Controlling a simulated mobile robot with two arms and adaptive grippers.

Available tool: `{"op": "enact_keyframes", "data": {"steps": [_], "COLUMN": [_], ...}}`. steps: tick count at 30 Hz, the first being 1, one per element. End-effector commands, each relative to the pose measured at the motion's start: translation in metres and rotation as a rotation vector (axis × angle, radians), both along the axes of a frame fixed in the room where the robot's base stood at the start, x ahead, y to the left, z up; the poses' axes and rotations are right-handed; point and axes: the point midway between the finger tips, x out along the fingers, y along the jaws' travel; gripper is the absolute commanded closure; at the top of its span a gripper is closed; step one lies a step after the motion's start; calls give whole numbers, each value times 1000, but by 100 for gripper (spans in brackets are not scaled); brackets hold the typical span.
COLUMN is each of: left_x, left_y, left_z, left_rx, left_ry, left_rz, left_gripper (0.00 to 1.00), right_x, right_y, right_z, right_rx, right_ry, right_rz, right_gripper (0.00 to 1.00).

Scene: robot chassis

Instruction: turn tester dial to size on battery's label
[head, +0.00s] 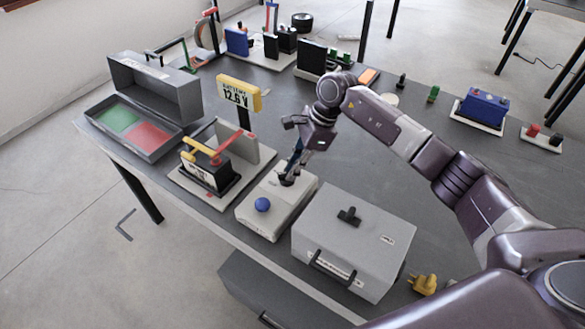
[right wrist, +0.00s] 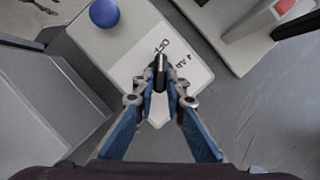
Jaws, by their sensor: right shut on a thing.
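The tester (head: 275,210) is a pale box with a blue button (head: 262,204) near its front end. In the right wrist view its top (right wrist: 110,55) carries a white label with "OFF" and "4 Ah" printed beside the dial (right wrist: 160,62), which is dark and mostly hidden by my fingers. My right gripper (head: 287,179) points down over the tester, its tips (right wrist: 160,78) shut on the dial. A black battery (head: 207,174) with a white label sits on a stand left of the tester, under yellow and red clamp arms. The label is too small to read. My left gripper is out of view.
A yellow "12.6 V" display (head: 238,94) stands behind the battery. A grey case (head: 352,240) stands close right of the tester. An open box (head: 150,100) with green and red pads is at left. A blue battery (head: 484,107) is at far right.

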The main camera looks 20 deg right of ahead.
Motion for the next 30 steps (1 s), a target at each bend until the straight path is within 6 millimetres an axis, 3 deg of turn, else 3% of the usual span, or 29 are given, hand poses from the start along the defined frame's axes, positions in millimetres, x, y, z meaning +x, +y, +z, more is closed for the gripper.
{"op": "enact_keyframes", "data": {"steps": [11, 30], "left_x": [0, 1], "left_y": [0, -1], "left_z": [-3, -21], "left_rx": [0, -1], "left_ry": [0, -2], "left_rz": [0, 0], "left_gripper": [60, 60], "right_x": [-2, -9], "right_y": [0, 6], "right_z": [0, -1], "right_rx": [-2, 0], "right_ry": [-4, -6], "right_rz": [-155, -732], "right_gripper": [100, 100]}}
